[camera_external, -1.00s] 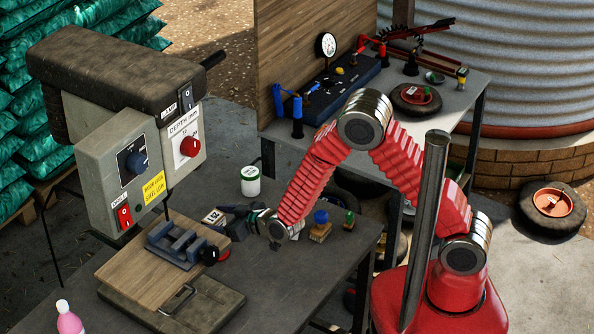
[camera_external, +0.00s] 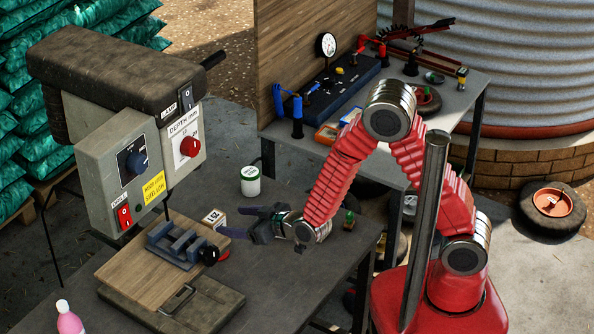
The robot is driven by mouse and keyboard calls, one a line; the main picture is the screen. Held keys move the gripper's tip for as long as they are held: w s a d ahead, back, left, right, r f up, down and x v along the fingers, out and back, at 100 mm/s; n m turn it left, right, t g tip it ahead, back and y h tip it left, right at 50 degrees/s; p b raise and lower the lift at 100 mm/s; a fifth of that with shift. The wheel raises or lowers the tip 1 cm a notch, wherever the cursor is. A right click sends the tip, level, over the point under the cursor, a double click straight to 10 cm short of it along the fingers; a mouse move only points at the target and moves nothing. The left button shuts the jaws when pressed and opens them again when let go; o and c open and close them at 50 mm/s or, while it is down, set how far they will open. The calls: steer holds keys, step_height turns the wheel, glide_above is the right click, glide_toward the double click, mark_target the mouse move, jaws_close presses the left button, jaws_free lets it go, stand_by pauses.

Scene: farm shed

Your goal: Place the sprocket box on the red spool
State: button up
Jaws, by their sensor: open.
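A small box with a white label (camera_external: 213,217), which looks like the sprocket box, is at the back right of the wooden board (camera_external: 135,268). What lies under it is too small to tell. A small red round thing (camera_external: 224,255), perhaps the red spool, shows beside the vise's black knob, partly hidden by it. It is nearer the camera than the box and apart from it. My gripper (camera_external: 244,222) is open and empty, low over the workbench, its fingers pointing left toward the box with a gap between.
The drill press (camera_external: 130,130) stands over the board and its blue-grey vise (camera_external: 177,245) at left. A white jar with a green lid (camera_external: 250,181) stands behind my gripper. A small green-topped item (camera_external: 349,220) is right of my wrist. The bench's front middle is clear.

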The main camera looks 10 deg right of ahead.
stand_by(0.7)
steer(key=w+d+r+m+h, duration=0.1)
steer(key=w+d+r, duration=0.25)
steer(key=d, duration=0.45)
steer(key=w+d+r+m+g+h, duration=0.1)
steer(key=w+d+r+m+h, duration=0.15)
steer(key=d+r, duration=0.4)
steer(key=w+d+r+m+h, duration=0.1)
steer(key=w+d+r, duration=0.2)
steer(key=d, duration=0.6)
steer(key=s+d+r+m+g+h, duration=0.1)
steer(key=s+d+r, duration=0.1)
steer(key=s+d, duration=0.3)
steer(key=s+d+r+m+g+h, duration=0.1)
steer(key=s+d, duration=0.4)
steer(key=d, duration=0.8)
steer(key=s+d+r+m+h, duration=0.2)
steer(key=s+d, duration=0.3)
steer(key=d, duration=0.3)
steer(key=shift+s+d+r+g+h, duration=0.2)
steer(key=shift+d+r+g+h, duration=0.25)
steer(key=shift+r, duration=0.3)
